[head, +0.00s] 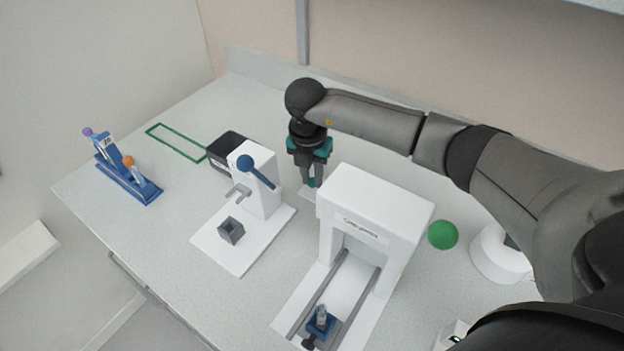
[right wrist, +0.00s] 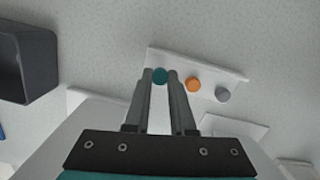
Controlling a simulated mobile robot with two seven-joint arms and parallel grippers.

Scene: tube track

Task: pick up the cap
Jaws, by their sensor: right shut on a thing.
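A teal cap (right wrist: 160,76) shows in the right wrist view, between the two fingertips of my right gripper (right wrist: 160,80), which is shut on it. The cap is over the left part of a white strip-shaped holder (right wrist: 212,78); I cannot tell whether it still touches the holder. An orange cap (right wrist: 193,84) and a grey cap (right wrist: 223,95) stand on the holder to its right. In the head view my right gripper (head: 311,183) points down behind the white machines and hides the cap. My left gripper is not in view.
A white press with a blue-knobbed lever (head: 262,172) and a white gantry machine (head: 375,200) stand in front of my right gripper. A tube (head: 322,313) sits in the gantry's blue carriage.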

